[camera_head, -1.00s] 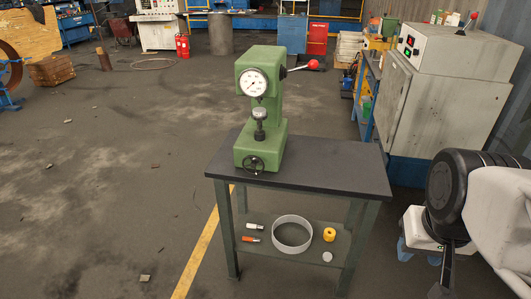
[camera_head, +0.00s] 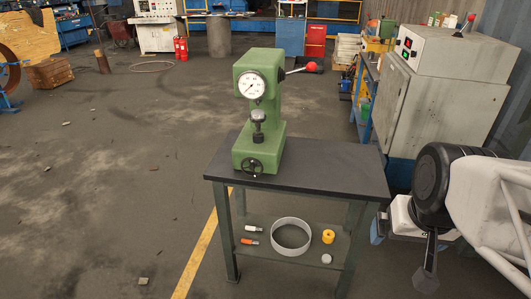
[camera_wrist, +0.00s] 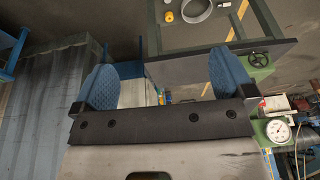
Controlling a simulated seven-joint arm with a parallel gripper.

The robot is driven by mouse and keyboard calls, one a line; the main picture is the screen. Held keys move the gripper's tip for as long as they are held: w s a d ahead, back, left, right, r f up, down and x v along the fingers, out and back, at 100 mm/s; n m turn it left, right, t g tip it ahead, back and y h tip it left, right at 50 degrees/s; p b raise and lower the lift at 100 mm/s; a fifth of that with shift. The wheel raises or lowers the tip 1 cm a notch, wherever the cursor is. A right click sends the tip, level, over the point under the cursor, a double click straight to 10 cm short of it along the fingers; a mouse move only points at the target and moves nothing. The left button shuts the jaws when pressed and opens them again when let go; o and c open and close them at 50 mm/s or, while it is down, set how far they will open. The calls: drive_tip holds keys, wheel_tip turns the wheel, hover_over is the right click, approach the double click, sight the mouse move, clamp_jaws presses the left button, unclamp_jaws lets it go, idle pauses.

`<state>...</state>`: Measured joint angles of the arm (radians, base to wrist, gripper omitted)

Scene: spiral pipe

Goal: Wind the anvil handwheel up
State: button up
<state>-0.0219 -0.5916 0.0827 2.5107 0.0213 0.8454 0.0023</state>
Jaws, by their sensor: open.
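A green hardness tester (camera_head: 258,105) stands upright on the dark-topped table, with a white dial gauge on its front. The small black anvil handwheel (camera_head: 252,167) is low on its front, near the table's left end. A grey anvil (camera_head: 258,116) sits below the dial. In the wrist view the handwheel (camera_wrist: 259,60) shows at the right and the dial (camera_wrist: 278,131) below it. My gripper (camera_wrist: 165,85) shows two blue padded fingers set wide apart with nothing between them. In the head view my gripper (camera_head: 427,262) is at the lower right, well away from the handwheel.
The table (camera_head: 330,180) has free top to the right of the tester. Its lower shelf holds a grey ring (camera_head: 291,236), a yellow part (camera_head: 328,236) and small bottles. A red-knobbed lever (camera_head: 311,67) sticks out to the tester's right. A grey cabinet (camera_head: 440,100) stands at the right.

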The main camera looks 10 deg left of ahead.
drive_tip(key=w+a+f+t+y, duration=0.1)
drive_tip(key=w+a+f+t, duration=0.2)
drive_tip(key=w+a, duration=0.55)
drive_tip(key=w+a+f+n+t+y, duration=0.1)
drive_tip(key=w+a+f+t, duration=0.1)
drive_tip(key=w+a, duration=0.65)
drive_tip(key=w+a+f+t+y, duration=0.1)
drive_tip(key=w+a+f+t, duration=0.25)
drive_tip(key=w, duration=0.95)
drive_tip(key=t+h, duration=0.3)
drive_tip(key=t, duration=0.3)
approach(252, 168)
drive_tip(key=shift+w+a, duration=0.2)
drive_tip(key=shift+w, duration=1.05)
drive_tip(key=shift+w, duration=0.15)
drive_tip(key=shift+w, duration=3.75)
